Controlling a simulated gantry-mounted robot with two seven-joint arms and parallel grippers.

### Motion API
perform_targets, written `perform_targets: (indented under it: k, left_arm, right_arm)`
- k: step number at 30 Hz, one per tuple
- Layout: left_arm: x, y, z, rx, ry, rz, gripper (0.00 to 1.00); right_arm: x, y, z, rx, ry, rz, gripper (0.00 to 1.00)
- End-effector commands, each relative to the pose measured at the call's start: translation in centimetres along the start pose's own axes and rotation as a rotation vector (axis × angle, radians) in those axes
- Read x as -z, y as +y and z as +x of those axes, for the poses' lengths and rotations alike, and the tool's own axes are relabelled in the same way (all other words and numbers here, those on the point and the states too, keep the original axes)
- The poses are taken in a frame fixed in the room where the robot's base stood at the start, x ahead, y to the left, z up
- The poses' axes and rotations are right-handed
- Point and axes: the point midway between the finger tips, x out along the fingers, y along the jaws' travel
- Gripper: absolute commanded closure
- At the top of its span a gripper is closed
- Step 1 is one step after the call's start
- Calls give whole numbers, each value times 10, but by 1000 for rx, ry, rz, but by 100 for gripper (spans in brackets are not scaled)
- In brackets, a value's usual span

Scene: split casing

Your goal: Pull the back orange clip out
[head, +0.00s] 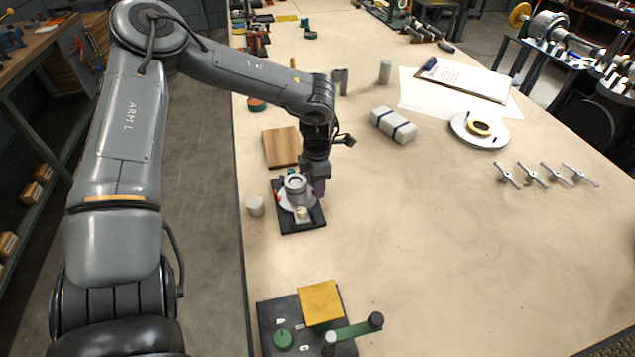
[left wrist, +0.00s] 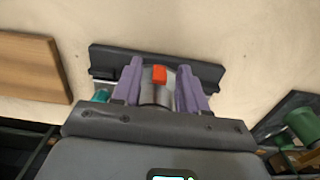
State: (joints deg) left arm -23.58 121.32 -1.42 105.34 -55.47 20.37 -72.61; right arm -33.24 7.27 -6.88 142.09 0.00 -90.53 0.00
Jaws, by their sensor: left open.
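The split casing (head: 295,186), a pale round body with a ring on top, sits on a black base plate (head: 304,222) near the table's left edge. My left gripper (head: 318,187) is low at the casing's right side, pointing down. In the left wrist view its two purple fingers (left wrist: 159,66) are apart. An orange clip (left wrist: 159,75) shows between them, with a gap on each side. The casing's grey body shows behind and below the clip. A small red-orange piece (head: 278,197) shows on the casing's left side in the head view. My right gripper is not in view.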

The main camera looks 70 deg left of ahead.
Motion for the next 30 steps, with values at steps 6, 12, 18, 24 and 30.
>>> perform_targets:
  k: [6,12,18,24,30]
  left_arm:
    - [-1,0,-16,-1,-2,1,57]
    - [-1,0,-49,-3,-3,1,57]
    - [0,0,-82,-2,-1,0,57]
    - [0,0,-102,-1,-1,1,57]
    - [0,0,-108,-1,0,0,57]
  right_arm:
    - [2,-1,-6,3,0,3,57]
    - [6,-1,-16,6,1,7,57]
    - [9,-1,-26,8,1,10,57]
    - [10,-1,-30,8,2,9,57]
    - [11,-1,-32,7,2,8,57]
